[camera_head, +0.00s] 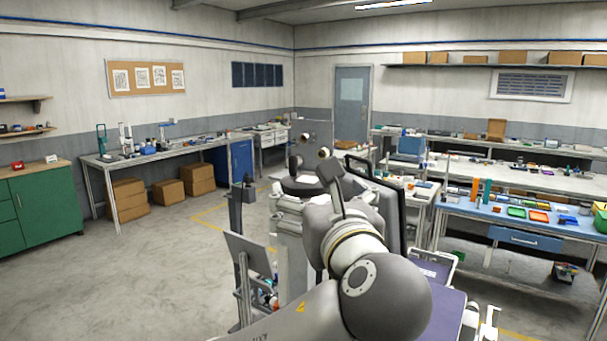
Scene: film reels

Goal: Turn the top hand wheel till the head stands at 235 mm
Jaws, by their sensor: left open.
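My left arm comes in from the bottom and reaches forward over the middle of the view. Its left gripper (333,181) is seen from behind at the arm's far end, partly hidden by my own wrist; it is open, and I see nothing held in it. Beyond it stands a pale machine with a dark round top (303,187) and small dark knobs above it. I cannot make out the top hand wheel, the head or a millimetre scale. My right gripper is not in view.
A long bench (95,160) with small instruments runs along the left wall, with cardboard boxes (128,200) under it. A green cabinet (47,205) stands far left. A blue-topped bench (470,209) with coloured trays is on the right. The left floor is clear.

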